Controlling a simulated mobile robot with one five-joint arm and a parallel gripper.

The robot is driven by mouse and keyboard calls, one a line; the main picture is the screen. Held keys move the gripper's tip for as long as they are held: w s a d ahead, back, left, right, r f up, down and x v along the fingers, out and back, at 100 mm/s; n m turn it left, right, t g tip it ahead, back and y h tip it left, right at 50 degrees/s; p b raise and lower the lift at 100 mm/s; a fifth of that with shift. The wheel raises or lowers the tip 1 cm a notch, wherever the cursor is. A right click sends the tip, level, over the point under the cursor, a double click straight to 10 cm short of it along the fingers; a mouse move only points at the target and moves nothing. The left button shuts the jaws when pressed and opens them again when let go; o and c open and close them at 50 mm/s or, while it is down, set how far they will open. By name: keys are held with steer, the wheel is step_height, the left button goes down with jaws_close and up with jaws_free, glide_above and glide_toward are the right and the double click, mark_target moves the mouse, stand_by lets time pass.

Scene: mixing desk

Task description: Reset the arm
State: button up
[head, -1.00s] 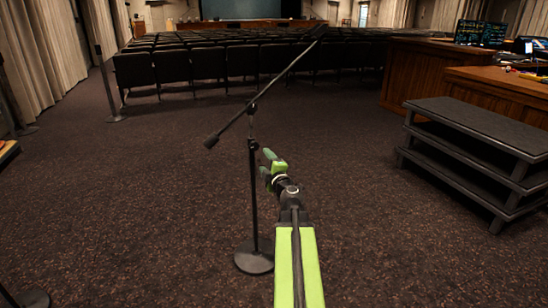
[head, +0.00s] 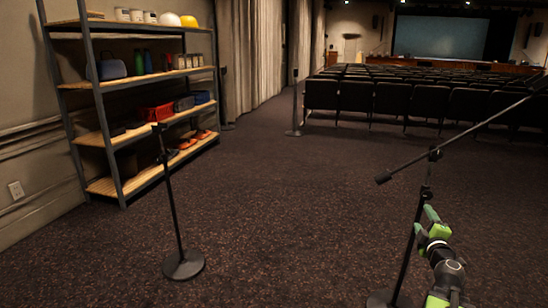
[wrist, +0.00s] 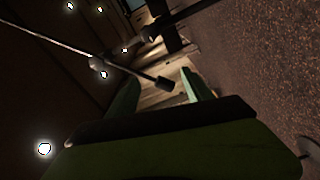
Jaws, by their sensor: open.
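My gripper (head: 428,222) is at the lower right of the head view, at the end of my green and black arm. It is raised above the carpet, in front of or beside a boom microphone stand (head: 408,250). In the wrist view my gripper (wrist: 160,92) shows two green fingers set apart with nothing held between them. The dark counterweight end of the boom (wrist: 164,83) appears beyond the fingers there. I cannot tell how far it is from them.
A shelving unit (head: 113,137) with helmets, cans and boxes stands at the left wall. A thin stand with a round base (head: 183,265) is in front of it. Another stand (head: 294,105) is farther back. Seat rows (head: 355,97) fill the back right. The middle carpet (head: 290,210) is clear.

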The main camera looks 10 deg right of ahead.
steer(key=w+a+m+y, duration=0.1)
steer(key=w+a, duration=0.4)
steer(key=a, duration=0.4)
steer(key=w+a+m, duration=0.2)
steer(key=w+a, duration=0.3)
steer(key=a, duration=0.5)
steer(key=w+a+m+y, duration=0.1)
steer(key=w+a, duration=0.4)
steer(key=a, duration=0.4)
steer(key=s+a+f+m+g, duration=0.3)
steer(key=a+f+g, duration=0.15)
steer(key=f, duration=0.35)
steer(key=s+a+f+m+g, duration=0.2)
steer(key=a+f+m+g, duration=0.1)
steer(key=a+f, duration=0.35)
steer(key=s+a+f+g+y, duration=0.3)
steer(key=s+a+f+g, duration=0.15)
steer(key=s, duration=0.35)
steer(key=s+a+f+g+y, duration=0.2)
steer(key=s+a+f+g, duration=0.25)
steer(key=s, duration=0.45)
step_height(320, 180, up, 38)
steer(key=d+p, duration=0.1)
steer(key=p, duration=3.7)
steer(key=shift+w+m, duration=0.3)
steer(key=shift+m, duration=0.1)
